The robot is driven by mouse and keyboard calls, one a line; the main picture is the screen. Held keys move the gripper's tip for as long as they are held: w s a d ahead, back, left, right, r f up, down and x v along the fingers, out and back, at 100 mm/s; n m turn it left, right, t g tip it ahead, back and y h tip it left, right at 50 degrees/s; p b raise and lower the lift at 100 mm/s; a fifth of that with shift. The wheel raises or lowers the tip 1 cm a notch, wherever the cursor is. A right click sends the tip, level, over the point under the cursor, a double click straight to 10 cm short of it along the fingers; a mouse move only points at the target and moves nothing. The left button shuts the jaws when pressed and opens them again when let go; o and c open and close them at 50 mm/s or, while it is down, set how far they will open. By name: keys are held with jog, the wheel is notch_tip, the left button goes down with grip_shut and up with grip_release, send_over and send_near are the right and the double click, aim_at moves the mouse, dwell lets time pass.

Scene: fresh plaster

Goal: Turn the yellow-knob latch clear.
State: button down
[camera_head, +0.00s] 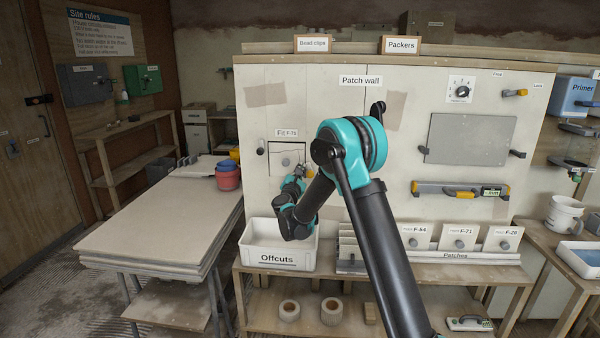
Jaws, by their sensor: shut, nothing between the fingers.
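A latch with a yellow knob (521,92) is on the patch wall at the upper right, between small labels reading "Free" and "Lock". Its short lever lies about level, with the knob at the right end. My gripper (300,171) is far to its left, at the lower right edge of the square marked "Fit F-71" (285,154). The gripper is shut and looks empty. A small orange-yellow bit shows beside the fingers; I cannot tell what it belongs to. My arm hides part of the wall there, and whether the gripper touches it is unclear.
A grey panel (470,138) has dark turn-pieces at its sides. A yellow-and-grey level (461,190) hangs below it. The white Offcuts bin (262,258) stands under my gripper. Knobbed patches (459,238) line the shelf. A board-topped table (160,222) stands left.

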jog(key=shift+d+r, duration=0.25)
jog(key=shift+r, duration=0.1)
jog(key=shift+d+r, duration=0.2)
jog(key=shift+d, duration=0.05)
dwell(0.6)
